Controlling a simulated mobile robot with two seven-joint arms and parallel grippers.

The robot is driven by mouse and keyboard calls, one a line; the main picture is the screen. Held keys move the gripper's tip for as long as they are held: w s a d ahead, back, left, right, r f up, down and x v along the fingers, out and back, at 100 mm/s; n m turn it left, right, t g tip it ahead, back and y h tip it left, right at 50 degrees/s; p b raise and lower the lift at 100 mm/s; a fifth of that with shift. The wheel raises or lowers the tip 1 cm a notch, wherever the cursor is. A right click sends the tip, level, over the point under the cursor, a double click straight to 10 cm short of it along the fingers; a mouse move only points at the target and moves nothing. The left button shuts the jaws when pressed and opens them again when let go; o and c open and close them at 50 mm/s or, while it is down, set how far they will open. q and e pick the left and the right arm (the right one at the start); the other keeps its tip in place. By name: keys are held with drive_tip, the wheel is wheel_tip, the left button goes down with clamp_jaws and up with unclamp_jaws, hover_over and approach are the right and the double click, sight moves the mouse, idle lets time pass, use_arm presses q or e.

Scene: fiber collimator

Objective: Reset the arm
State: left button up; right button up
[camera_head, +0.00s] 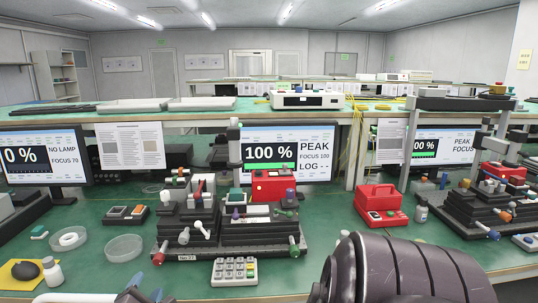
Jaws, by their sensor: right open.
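My right arm and gripper (400,272) show as a large dark ribbed shape at the bottom right, close to the camera. The gripper is open; its fingertips cannot be made out clearly, and nothing is seen held in it. The shape covers part of the front of the green bench (330,225).
A red case (381,204) stands just beyond my right arm. A second black stage (480,212) is at the right. A keypad (234,271), a round dish (124,248) and a white ring (68,239) lie in front and left. Free bench surface lies around the dish.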

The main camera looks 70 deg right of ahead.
idle(0.4)
drive_tip(key=s+a+f+m+t+y+p, duration=0.3)
drive_tip(key=s+a+f+y+p, duration=0.15)
drive_tip(key=s+f+y, duration=0.75)
use_arm(q)
drive_tip(key=r+p, duration=0.1)
drive_tip(key=r, duration=0.3)
drive_tip(key=shift+s+a+r+p, duration=0.15)
drive_tip(key=shift+s+r+p, duration=0.05)
drive_tip(key=shift+r+p, duration=0.15)
use_arm(e)
drive_tip(key=s+a+r+m+y, duration=0.1)
drive_tip(key=s+a+m+y, duration=0.1)
drive_tip(key=s+a, duration=0.3)
drive_tip(key=s+a+r+m+t+y, duration=0.1)
drive_tip(key=s+a+m, duration=0.4)
drive_tip(key=s, duration=0.7)
drive_tip(key=shift+s+a+r+m+y, duration=0.2)
drive_tip(key=shift+a+m+y, duration=0.15)
drive_tip(key=shift+y, duration=0.45)
